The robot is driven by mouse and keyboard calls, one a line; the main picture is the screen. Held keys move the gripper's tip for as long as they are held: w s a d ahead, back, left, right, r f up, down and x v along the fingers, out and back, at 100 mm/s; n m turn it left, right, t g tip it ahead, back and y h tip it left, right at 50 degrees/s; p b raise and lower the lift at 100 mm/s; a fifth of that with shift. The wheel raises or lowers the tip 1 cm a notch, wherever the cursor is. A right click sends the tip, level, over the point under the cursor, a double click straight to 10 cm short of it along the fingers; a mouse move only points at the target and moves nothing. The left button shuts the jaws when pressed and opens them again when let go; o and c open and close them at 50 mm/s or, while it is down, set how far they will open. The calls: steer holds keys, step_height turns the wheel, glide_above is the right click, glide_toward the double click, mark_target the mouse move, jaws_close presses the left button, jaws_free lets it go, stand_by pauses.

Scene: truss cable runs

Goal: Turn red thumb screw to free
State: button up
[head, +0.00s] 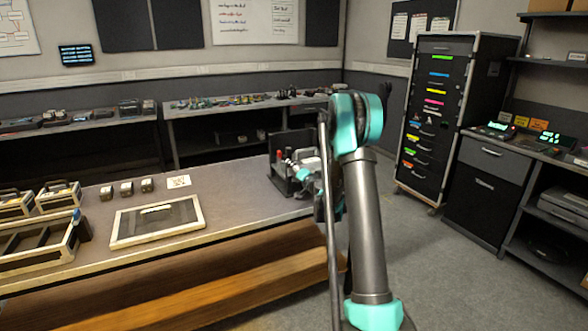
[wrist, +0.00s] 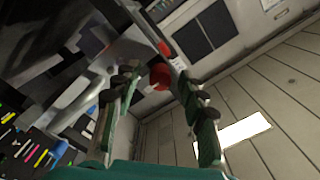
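A red round thumb screw (wrist: 160,76) shows in the wrist view, between the tips of my gripper (wrist: 152,84) and near the right finger. My gripper is open, with clear space between the left finger and the screw. Whether the right fingertip touches the screw, I cannot tell. A second small red part (wrist: 164,49) shows just above it. In the head view, a black fixture (head: 283,180) with silver parts and a small red part (head: 279,155) stands at the workbench's right end. My gripper is beside it, mostly hidden by my arm.
The workbench (head: 235,217) holds a framed panel (head: 157,221), several small blocks (head: 127,189) and trays (head: 40,243) on the left. A tall black drawer cabinet (head: 437,120) stands at the right rear. Open floor (head: 455,270) lies to the right of my arm.

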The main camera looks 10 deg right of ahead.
steer(key=v, duration=1.2)
steer(key=s+a+f+n+g+y, duration=0.1)
steer(key=s+a+n+g, duration=0.25)
steer(key=s, duration=0.55)
steer(key=s+a+n+g, duration=0.2)
steer(key=s+a+g, duration=0.25)
steer(key=s, duration=0.45)
steer(key=s+d+f+g+h, duration=0.1)
steer(key=s+d+f+h, duration=0.1)
steer(key=s, duration=0.6)
steer(key=s+d+f+g+h, duration=0.2)
steer(key=s+d+f, duration=0.1)
steer(key=s, duration=0.5)
steer(key=s+d+f+g+h, duration=0.2)
steer(key=s+f, duration=0.1)
steer(key=s, duration=0.5)
steer(key=shift+d+f+n+h, duration=0.3)
steer(key=shift+d+f+n, duration=0.1)
steer(key=shift+n, duration=0.05)
